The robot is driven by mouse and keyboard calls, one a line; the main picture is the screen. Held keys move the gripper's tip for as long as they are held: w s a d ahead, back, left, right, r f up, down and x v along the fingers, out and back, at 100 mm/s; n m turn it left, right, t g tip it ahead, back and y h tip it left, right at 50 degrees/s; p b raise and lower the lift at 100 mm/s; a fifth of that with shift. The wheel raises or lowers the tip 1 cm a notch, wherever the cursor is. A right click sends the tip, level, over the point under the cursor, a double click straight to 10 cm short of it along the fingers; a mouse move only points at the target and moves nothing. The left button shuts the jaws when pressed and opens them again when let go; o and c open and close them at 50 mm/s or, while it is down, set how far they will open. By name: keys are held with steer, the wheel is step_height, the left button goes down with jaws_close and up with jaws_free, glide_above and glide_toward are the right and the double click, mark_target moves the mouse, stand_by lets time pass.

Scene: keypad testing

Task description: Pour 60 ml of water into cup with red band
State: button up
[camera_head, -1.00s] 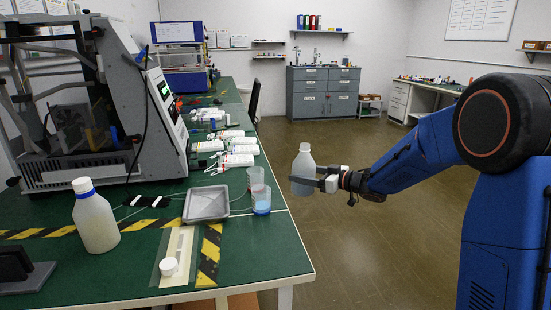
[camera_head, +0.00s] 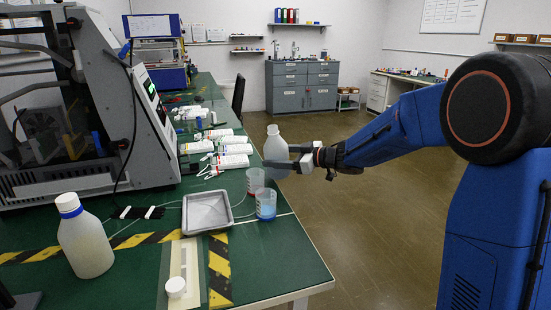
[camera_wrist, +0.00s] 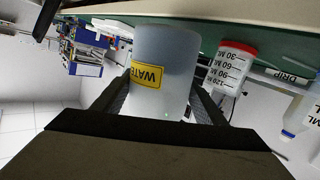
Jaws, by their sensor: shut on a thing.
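My gripper (camera_head: 292,163) is shut on a translucent white bottle (camera_head: 276,152). It holds the bottle roughly upright and raised at the bench's right edge, just behind the cups. In the wrist view the bottle (camera_wrist: 172,55) fills the middle between the fingers, with a yellow label reading "WATE". The cup with red band (camera_head: 255,181) stands on the bench near the bottle. In the wrist view this cup (camera_wrist: 232,68) shows its red band and ml marks. A second cup (camera_head: 266,205), blue at its lower part, stands in front of it. The water level inside the bottle is not clear.
A grey tray (camera_head: 207,212) lies left of the cups. Several white tubes (camera_head: 230,150) lie behind the cups. Floor right of the bench is clear.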

steer(key=shift+r+n+h, duration=0.2)
steer(key=shift+n+h, duration=0.1)
steer(key=shift+n, duration=0.2)
steer(key=shift+f, duration=0.1)
steer(key=shift+s+a+n, duration=0.35)
steer(key=shift+s+n, duration=0.2)
steer(key=shift+n, duration=0.05)
stand_by(0.7)
steer(key=shift+s+a+n+t+h, duration=0.15)
steer(key=shift+n+t+h, duration=0.25)
steer(key=shift+n+h, duration=0.25)
stand_by(0.8)
steer(key=shift+n, duration=0.45)
stand_by(0.5)
steer(key=shift+w+d+f+n+t+h, duration=0.3)
steer(key=shift+w+d+n, duration=0.1)
steer(key=shift+n, duration=0.3)
steer(key=shift+w+d+f+n+t+h, duration=0.2)
steer(key=shift+w+d+n+t+h, duration=0.15)
steer(key=shift+n, duration=0.35)
stand_by(2.3)
